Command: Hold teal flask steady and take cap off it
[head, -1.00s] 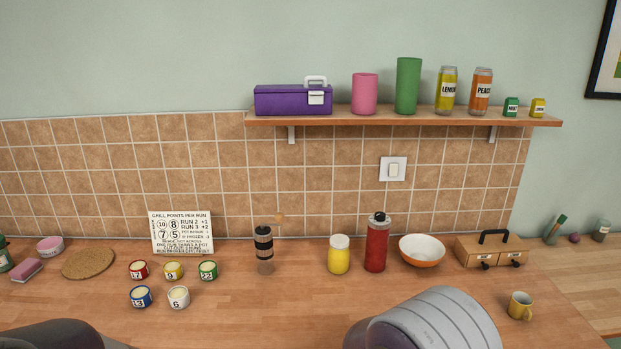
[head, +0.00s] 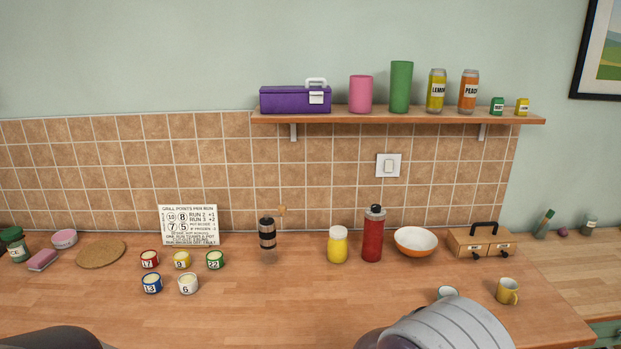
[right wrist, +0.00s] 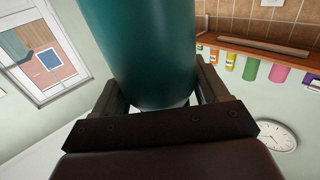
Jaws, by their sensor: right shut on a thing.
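The teal flask (right wrist: 140,40) fills the upper middle of the right wrist view as a smooth teal cylinder. My right gripper (right wrist: 157,84) is shut on it, with one finger on each side. The flask runs out of the top of that view, and I see no cap there. In the head view my right arm at the bottom right hides the gripper and most or all of the flask. My left gripper is not in view; only a dark part of my left arm shows at the bottom left.
On the counter (head: 330,305) stand a red flask (head: 373,238), a yellow jar (head: 337,246), a bowl (head: 415,242), a yellow mug (head: 508,291) and several numbered pots (head: 182,261). A small pale-rimmed thing (head: 447,291) shows just behind my right arm. The middle front is clear.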

